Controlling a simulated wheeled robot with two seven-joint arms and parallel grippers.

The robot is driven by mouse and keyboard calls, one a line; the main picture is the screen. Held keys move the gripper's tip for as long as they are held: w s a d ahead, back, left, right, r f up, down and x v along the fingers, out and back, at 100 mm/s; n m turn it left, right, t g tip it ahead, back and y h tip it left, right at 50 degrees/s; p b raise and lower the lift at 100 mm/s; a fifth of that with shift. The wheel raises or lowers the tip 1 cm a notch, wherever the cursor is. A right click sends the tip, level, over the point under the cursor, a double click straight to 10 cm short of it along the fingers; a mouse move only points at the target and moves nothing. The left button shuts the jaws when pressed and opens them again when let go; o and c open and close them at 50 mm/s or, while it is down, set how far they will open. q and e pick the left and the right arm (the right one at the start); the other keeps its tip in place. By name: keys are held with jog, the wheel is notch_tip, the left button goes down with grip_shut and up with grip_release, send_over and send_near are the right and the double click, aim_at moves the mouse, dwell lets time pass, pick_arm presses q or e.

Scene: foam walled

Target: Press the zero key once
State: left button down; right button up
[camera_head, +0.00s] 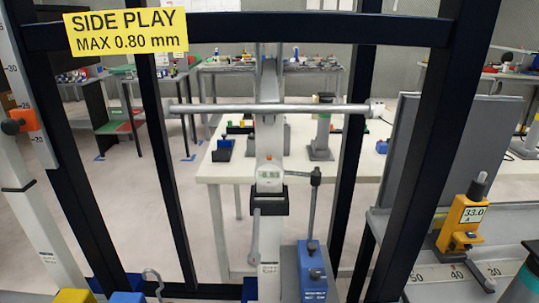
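A small digital gauge (269,176) with a pale display sits on a white upright column in the middle of the view. A tiny orange spot (268,157) shows at its top edge. The marks around the display are too small to read, so I cannot tell which part is the zero key. A dark clamp (268,201) is just below the gauge. Neither of my grippers shows in this view.
A dark frame (170,180) with a yellow "SIDE PLAY MAX 0.80 mm" label (128,30) surrounds the column. A silver crossbar (270,109) runs above the gauge. A blue block stand (312,270) with a grey rod is at right. A yellow device (461,224) stands farther right.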

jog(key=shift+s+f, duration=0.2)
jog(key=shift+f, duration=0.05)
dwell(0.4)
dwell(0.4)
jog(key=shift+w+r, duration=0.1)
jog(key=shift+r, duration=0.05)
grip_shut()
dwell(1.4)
